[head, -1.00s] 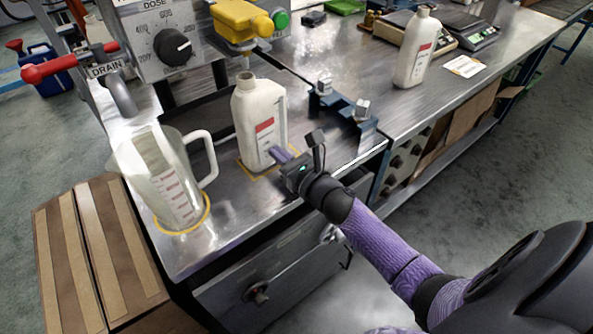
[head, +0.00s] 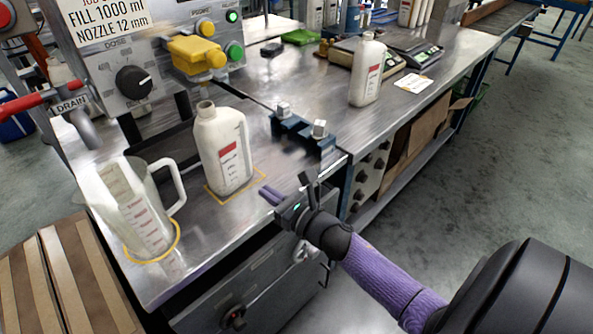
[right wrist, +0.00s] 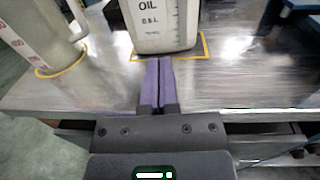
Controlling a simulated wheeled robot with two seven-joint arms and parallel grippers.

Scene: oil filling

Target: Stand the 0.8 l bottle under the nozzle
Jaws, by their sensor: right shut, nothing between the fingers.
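A white bottle (head: 222,150) with a red label stands upright and uncapped on the steel bench, inside a yellow square outline (head: 212,196). It also shows in the right wrist view (right wrist: 164,25), where its lower part reads "OIL 0.8 L". My left gripper is not visible.
A clear measuring jug (head: 135,210) stands in a yellow ring left of the bottle. A blue fixture with metal blocks (head: 303,132) is to the right. Another white bottle (head: 367,70) stands farther back near scales (head: 412,50). The dose panel (head: 125,65) rises behind.

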